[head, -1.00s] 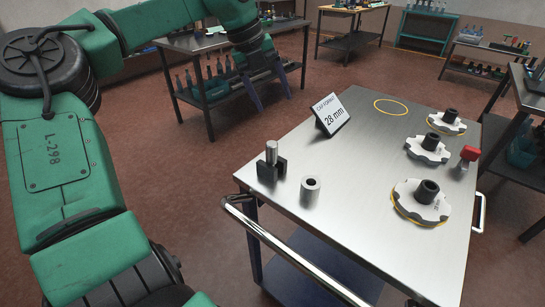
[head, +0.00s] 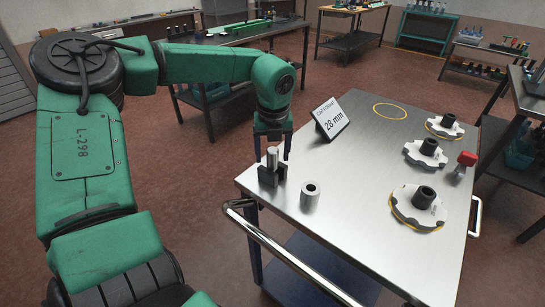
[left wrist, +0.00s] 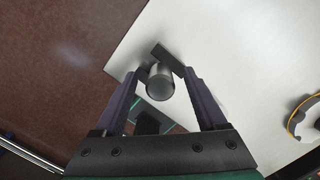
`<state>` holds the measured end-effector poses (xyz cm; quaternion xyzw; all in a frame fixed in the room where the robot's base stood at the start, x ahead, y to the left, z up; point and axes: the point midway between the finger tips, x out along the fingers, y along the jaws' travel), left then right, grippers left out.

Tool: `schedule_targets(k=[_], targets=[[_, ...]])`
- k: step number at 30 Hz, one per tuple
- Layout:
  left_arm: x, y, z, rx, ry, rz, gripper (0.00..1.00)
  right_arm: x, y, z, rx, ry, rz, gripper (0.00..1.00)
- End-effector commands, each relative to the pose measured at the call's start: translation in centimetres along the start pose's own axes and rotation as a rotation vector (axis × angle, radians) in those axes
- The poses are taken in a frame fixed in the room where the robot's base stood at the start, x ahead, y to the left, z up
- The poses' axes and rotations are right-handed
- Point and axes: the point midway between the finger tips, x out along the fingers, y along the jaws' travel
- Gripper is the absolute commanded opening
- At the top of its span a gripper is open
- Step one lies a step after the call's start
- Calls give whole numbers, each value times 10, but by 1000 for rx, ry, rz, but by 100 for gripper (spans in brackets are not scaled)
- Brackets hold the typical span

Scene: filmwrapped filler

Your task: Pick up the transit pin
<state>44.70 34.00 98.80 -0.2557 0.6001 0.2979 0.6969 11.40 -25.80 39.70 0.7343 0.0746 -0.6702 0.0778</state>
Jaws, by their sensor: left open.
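The transit pin, as I take it, is the upright steel cylinder (head: 272,156) standing in a dark block (head: 271,177) at the cart's near left corner. My left gripper (head: 272,153) is open and points down at the pin's top, with its fingers to either side of it in the head view. In the left wrist view the pin (left wrist: 160,84) shows end-on between the tips of the open fingers (left wrist: 165,76), with the dark block (left wrist: 167,60) behind. I cannot tell whether a finger touches it. My right gripper is not in view.
A hollow grey cylinder (head: 310,195) stands close right of the block. White lobed discs with black hubs (head: 423,197) and a red-topped part (head: 467,159) are at the right. The cart top's middle (head: 365,170) is clear.

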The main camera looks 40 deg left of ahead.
Motion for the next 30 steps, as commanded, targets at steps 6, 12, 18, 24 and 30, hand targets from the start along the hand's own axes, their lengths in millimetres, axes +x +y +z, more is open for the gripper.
schedule_targets(k=[6,12,18,24,30], targets=[[1,0,0,0,-1,-2,62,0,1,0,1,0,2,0],[1,0,0,0,-1,-1,0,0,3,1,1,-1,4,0],[1,0,0,0,-1,-2,0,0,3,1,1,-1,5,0],[-8,-1,2,-2,-2,-3,0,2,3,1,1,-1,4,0],[-45,-1,8,-3,-6,-3,0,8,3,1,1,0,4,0]])
